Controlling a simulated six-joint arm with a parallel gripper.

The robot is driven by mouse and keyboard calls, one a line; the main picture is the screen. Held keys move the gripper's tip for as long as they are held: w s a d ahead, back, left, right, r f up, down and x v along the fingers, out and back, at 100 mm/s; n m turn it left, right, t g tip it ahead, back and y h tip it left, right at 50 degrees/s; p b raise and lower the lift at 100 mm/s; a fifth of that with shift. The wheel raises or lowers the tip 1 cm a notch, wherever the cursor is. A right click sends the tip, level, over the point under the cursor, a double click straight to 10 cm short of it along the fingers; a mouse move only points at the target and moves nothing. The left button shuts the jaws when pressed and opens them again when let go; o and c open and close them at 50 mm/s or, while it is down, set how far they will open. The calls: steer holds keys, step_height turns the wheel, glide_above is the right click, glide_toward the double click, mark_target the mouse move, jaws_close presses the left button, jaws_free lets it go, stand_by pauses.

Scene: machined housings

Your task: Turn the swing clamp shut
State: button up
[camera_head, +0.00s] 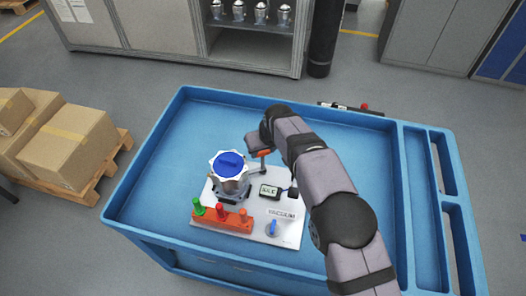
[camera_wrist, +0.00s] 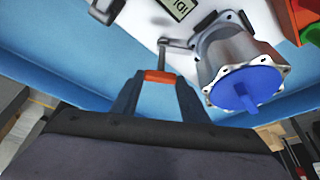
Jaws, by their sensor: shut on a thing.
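The swing clamp shows as a grey arm with an orange handle (camera_head: 264,153) beside a silver housing (camera_head: 229,178) with a blue cap. In the wrist view the orange handle (camera_wrist: 158,76) lies between my fingertips, and the clamp's grey lever (camera_wrist: 176,44) runs from near it toward the housing (camera_wrist: 237,64). My gripper (camera_wrist: 157,84) is shut on the orange handle. The head view also shows my gripper (camera_head: 262,148) at the handle, behind and to the right of the housing. The clamp's pivot is partly hidden there.
The white plate (camera_head: 289,233) carries a small display (camera_head: 270,191), an orange block (camera_head: 222,216) with green, red and orange pegs, and a blue valve handle (camera_head: 272,229). It stands in a blue tray cart (camera_head: 150,190). The tray floor left of the plate is clear.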

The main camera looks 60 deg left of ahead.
steer(key=shift+n+g+b, duration=0.4)
steer(key=shift+n, duration=0.7)
steer(key=o, duration=1.1)
steer(key=shift+c, duration=0.2)
steer(key=b+v, duration=0.2)
steer(key=v, duration=0.5)
steer(key=shift+r+b, duration=0.2)
steer(key=shift+b, duration=0.1)
steer(key=shift+d, duration=0.1)
